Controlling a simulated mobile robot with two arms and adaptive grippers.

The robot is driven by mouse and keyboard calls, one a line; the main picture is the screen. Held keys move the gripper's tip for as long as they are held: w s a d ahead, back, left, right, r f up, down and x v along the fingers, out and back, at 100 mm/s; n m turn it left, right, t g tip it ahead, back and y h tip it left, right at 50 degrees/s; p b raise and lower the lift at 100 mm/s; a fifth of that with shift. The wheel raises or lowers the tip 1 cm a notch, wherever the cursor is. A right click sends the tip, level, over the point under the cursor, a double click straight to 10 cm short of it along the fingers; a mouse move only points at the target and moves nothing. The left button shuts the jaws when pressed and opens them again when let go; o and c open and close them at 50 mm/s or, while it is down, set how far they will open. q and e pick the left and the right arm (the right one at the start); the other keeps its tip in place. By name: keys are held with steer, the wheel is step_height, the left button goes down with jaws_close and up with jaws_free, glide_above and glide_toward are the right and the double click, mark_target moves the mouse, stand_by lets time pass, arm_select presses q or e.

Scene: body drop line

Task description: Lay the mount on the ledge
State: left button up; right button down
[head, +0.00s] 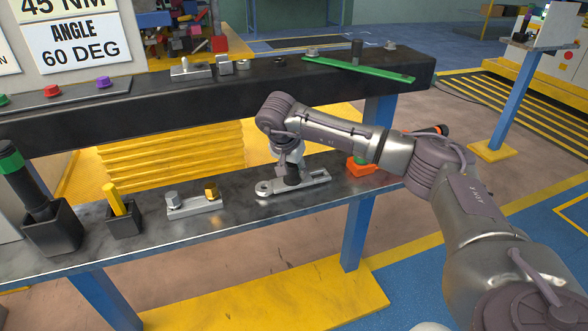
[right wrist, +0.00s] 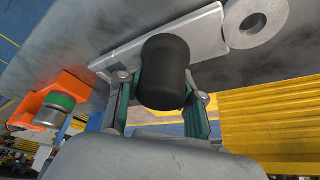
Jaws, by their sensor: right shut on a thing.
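The mount is a flat silver plate (head: 312,183) with a round eye at its left end and a black cylinder (head: 292,175) standing on it. My right gripper (head: 291,163) is shut on the black cylinder from above. The right wrist view shows its green-lined fingers on both sides of the cylinder (right wrist: 165,75), with the plate (right wrist: 210,35) behind. The mount lies at or just over the grey lower ledge (head: 235,222); I cannot tell if they touch. My left gripper is not in view.
On the ledge, a plate with two bolts (head: 194,205), a yellow-handled item in a black holder (head: 123,220) and a green-banded tool in a holder (head: 50,230) stand left. An orange block (head: 359,170) stands right. A dark upper beam (head: 185,100) carries small parts and a green strip (head: 358,69).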

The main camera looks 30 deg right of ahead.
steer(key=shift+f, duration=0.4)
steer(key=c, duration=0.7)
jaws_free()
steer(key=shift+o, duration=0.2)
steer(key=shift+r+p, duration=2.75)
steer(key=shift+r, duration=1.35)
steer(key=shift+f, duration=0.1)
